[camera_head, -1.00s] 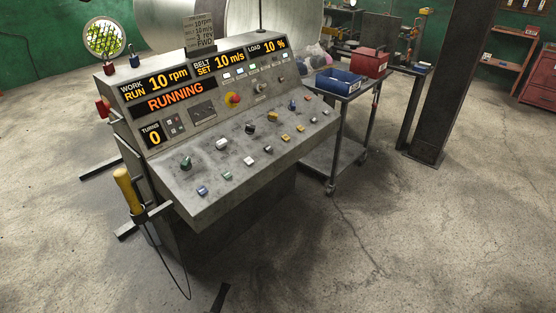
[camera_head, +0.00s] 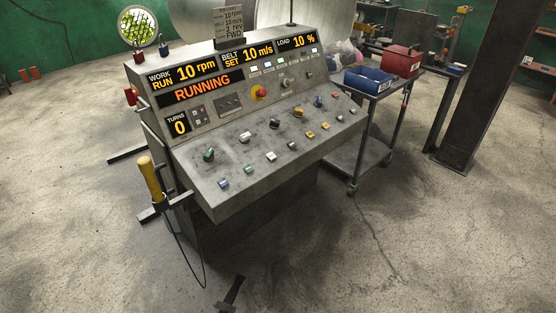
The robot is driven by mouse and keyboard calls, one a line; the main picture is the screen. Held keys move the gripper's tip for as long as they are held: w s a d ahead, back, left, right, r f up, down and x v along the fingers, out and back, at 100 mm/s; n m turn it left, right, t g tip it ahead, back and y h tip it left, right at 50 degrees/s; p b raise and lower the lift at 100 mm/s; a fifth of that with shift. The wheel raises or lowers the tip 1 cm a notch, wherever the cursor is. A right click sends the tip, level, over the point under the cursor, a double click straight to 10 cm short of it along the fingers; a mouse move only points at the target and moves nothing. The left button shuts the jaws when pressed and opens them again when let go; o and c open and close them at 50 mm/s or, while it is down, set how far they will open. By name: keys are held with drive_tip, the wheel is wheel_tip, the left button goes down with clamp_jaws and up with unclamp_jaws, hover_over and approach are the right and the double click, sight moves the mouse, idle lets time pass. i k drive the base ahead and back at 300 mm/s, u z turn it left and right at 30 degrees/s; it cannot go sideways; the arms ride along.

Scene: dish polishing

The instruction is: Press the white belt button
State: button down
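A grey control console (camera_head: 225,205) stands left of centre with a sloped panel. Its front row of small buttons includes a blue one (camera_head: 223,183), a green one (camera_head: 249,170), a white one (camera_head: 271,156), another whitish one (camera_head: 293,146) and yellow ones (camera_head: 310,134). Their labels are too small to read, so I cannot tell which is the belt button. The belt display (camera_head: 245,54) reads "BELT SET 10 m/s". Other displays read "WORK RUN 10 rpm", "LOAD 10 %", "RUNNING" (camera_head: 202,88) and "TURNS 0" (camera_head: 180,127). My gripper is not in view.
A row of knobs lies above the buttons, with a red emergency knob (camera_head: 259,92) higher up. A cart (camera_head: 350,155) with a blue bin (camera_head: 368,80) stands right. The foreground floor is mostly clear.

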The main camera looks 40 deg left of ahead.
sight(270, 155)
drive_tip(key=u, duration=0.1)
drive_tip(key=i, duration=0.4)
drive_tip(key=u, duration=2.7)
drive_tip(key=i, duration=0.1)
drive_tip(key=u, duration=3.55)
drive_tip(key=i, duration=0.15)
drive_tip(key=z, duration=3.25)
drive_tip(key=i, duration=0.3)
drive_tip(key=u, duration=0.15)
